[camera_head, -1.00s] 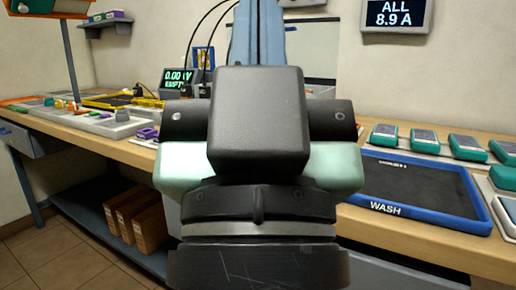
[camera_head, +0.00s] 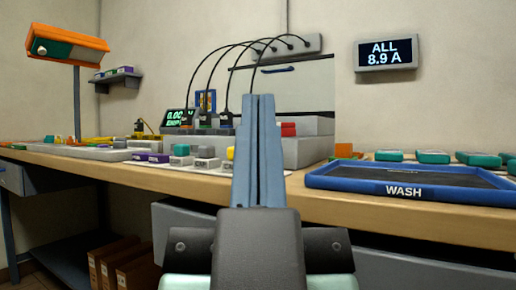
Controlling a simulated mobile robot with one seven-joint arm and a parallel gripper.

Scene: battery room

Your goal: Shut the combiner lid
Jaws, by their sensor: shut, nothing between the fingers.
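The combiner is a grey box (camera_head: 308,152) on the bench, just behind and right of my fingers. Its lid appears to be the pale grey panel (camera_head: 312,88) standing upright at the back of the box, with a dark top edge and a blue handle (camera_head: 281,70). Red parts (camera_head: 288,129) show in the box; my fingers hide some of its front. My gripper (camera_head: 258,98) has its two blue-grey fingers together and empty, pointing away from me. The fingertips overlap the lid's lower left in the picture; I cannot tell the gap in depth.
Several black cables arch from a wall strip (camera_head: 285,46) down to connectors left of the box. A blue WASH tray (camera_head: 410,181) lies to the right. Small blocks and a long pale tray (camera_head: 80,152) lie to the left. A wall display (camera_head: 385,54) reads ALL 8.9 A.

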